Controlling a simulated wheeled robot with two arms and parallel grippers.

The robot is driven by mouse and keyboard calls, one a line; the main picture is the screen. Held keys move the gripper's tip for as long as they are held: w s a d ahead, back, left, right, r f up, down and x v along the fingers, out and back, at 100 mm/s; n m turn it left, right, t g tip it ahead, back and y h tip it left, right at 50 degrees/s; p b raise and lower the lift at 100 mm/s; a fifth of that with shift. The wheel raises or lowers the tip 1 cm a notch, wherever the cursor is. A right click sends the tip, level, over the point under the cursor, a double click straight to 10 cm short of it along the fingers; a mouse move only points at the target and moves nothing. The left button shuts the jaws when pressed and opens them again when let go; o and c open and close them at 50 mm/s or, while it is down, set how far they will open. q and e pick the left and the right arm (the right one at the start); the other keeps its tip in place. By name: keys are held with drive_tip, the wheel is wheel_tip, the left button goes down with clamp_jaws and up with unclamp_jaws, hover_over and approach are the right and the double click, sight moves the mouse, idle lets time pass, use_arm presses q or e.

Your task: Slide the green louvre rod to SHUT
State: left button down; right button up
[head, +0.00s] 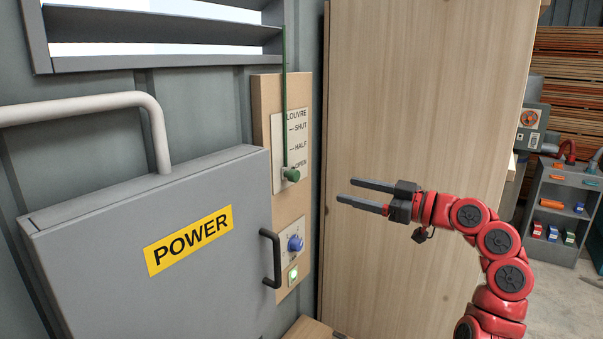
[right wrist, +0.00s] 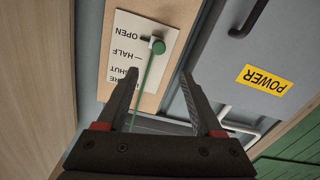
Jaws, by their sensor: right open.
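The green louvre rod (head: 286,110) hangs from the louvre (head: 165,30) down the front of a white label plate (head: 299,132) marked LOUVRE, SHUT, HALF and OPEN. Its green knob (head: 291,175) is at the bottom, just below the OPEN mark. My right gripper (head: 344,190) is open and empty, to the right of the knob and apart from it. In the right wrist view the label plate is upside down, and the knob (right wrist: 159,46) lies ahead of the open fingers (right wrist: 159,85), with the rod running between them. My left gripper is not in view.
A grey POWER box (head: 160,240) with a black handle (head: 271,258) juts out at left. A blue knob (head: 295,243) and a lit green switch (head: 293,275) are below the plate. A tall wooden panel (head: 420,100) stands behind my right arm.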

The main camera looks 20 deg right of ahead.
sight(297, 177)
drive_tip(key=p+x, duration=0.3)
drive_tip(key=x, duration=0.9)
drive_tip(key=shift+w+a+r+p, duration=0.15)
drive_tip(key=shift+w+p, duration=0.1)
drive_tip(key=shift+p, duration=0.15)
drive_tip(key=shift+w+a, duration=0.25)
drive_tip(key=shift+w, duration=0.15)
clamp_jaws()
